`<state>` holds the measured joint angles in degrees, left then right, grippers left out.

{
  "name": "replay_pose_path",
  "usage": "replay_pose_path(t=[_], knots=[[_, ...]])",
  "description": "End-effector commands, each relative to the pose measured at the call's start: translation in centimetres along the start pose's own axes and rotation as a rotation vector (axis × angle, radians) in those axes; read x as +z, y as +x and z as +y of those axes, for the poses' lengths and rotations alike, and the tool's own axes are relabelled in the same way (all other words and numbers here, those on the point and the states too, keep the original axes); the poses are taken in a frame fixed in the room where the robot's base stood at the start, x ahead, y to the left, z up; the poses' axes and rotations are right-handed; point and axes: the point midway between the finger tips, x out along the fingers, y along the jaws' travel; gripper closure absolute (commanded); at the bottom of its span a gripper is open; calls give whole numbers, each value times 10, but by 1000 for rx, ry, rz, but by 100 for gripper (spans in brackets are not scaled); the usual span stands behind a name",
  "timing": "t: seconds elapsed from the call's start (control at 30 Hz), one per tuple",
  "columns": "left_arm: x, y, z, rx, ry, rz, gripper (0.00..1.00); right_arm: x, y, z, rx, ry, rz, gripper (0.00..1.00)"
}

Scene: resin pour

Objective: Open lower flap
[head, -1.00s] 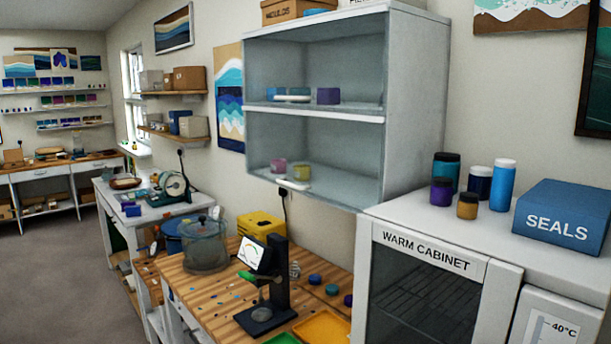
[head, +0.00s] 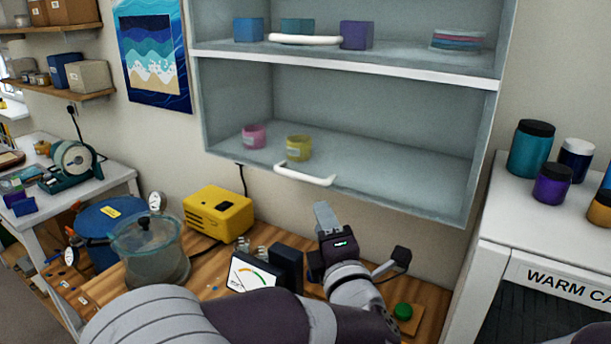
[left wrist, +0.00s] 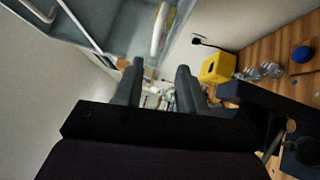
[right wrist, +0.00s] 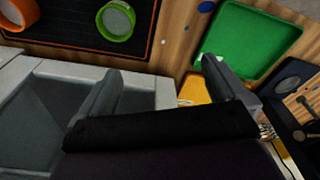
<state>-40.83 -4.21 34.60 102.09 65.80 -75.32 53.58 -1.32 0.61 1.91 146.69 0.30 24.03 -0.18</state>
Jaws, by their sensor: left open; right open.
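The wall cabinet (head: 487,150) has two shelf spaces, each fronted by a clear flap. The lower flap (head: 390,160) looks shut, with its white bar handle (head: 305,175) at its bottom edge. My left gripper (head: 325,214) points up, open and empty, below this handle and apart from it.
The upper flap has its own white handle (head: 304,39). Pink (head: 254,136) and yellow (head: 299,148) cups stand behind the lower flap. A yellow box (head: 218,213), a clear pot (head: 150,250) and a meter (head: 252,273) crowd the bench below. The warm cabinet (head: 515,225) stands at the right.

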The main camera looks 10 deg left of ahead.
Motion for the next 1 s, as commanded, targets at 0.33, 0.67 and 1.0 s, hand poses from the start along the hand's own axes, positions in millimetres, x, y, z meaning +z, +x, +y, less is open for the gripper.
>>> replay_pose_path(t=[0.33,0.67,1.0], knots=[[-5,75,10,13,-18,27,60,-5,-38,0,0,0,0,0],[-6,123,6,14,-19,23,60,-6,-54,0,0,0,0,0],[-6,124,4,13,-19,21,86,-6,-53,0,0,0,0,0]])
